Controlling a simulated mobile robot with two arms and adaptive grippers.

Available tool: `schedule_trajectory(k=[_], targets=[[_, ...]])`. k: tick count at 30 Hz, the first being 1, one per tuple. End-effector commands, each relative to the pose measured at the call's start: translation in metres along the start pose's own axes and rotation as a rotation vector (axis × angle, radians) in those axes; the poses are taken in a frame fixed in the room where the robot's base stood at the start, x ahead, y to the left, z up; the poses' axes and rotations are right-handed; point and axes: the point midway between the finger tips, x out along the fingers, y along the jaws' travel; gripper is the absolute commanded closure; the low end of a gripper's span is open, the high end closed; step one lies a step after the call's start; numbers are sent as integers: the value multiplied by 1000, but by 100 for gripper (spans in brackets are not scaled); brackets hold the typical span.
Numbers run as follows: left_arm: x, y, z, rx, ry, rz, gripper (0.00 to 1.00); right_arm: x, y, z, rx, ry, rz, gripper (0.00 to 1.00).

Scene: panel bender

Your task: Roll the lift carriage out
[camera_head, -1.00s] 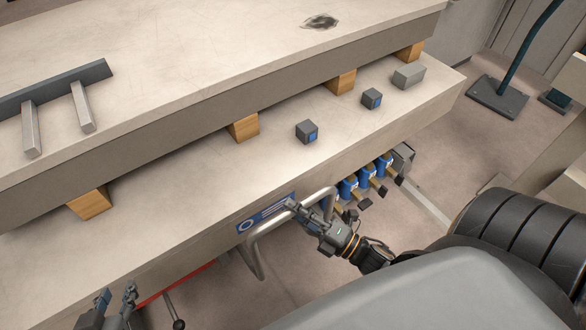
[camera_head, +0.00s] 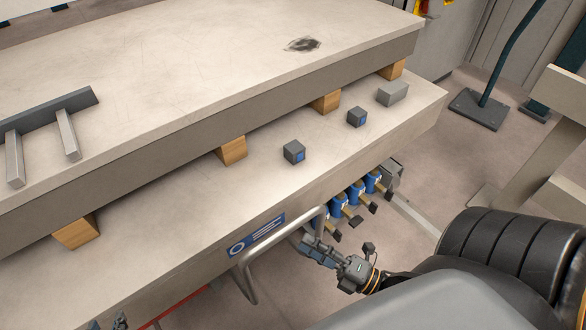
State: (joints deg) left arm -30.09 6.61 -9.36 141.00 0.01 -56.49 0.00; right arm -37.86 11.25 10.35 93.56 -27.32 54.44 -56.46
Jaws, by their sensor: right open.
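The lift carriage (camera_head: 190,262) is a pale slab-like bed under a thicker upper slab, with wooden blocks between them. A bent grey tube handle (camera_head: 270,249) sticks out from its front beside a blue label (camera_head: 257,235). My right gripper (camera_head: 303,243) is open at the handle's right part, just below its long bar. I cannot tell whether it touches the bar. Only the tips of my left gripper (camera_head: 108,324) show at the bottom left edge, and its jaw state is unclear.
Small grey blocks (camera_head: 294,152) lie on the lower bed. Open floor (camera_head: 425,170) lies to the right, with a dark post on a base plate (camera_head: 480,108).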

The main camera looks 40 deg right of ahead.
Motion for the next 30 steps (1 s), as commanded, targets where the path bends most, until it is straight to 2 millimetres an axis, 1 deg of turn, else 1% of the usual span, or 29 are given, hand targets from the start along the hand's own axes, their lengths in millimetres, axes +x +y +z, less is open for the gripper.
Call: schedule_trajectory(k=[1,3,6,9,13,30], targets=[[0,0,0,0,0,0,64,-12,-1,0,1,-1,-4,55],[0,0,0,0,0,0,64,-24,0,0,1,-1,-3,55],[0,0,0,0,0,0,64,-38,0,0,1,-1,-1,55],[0,0,0,0,0,0,64,-46,0,0,0,1,0,55],[0,0,0,0,0,0,64,-50,0,0,-1,1,2,55],[0,0,0,0,0,0,64,-49,0,0,0,1,2,55]])
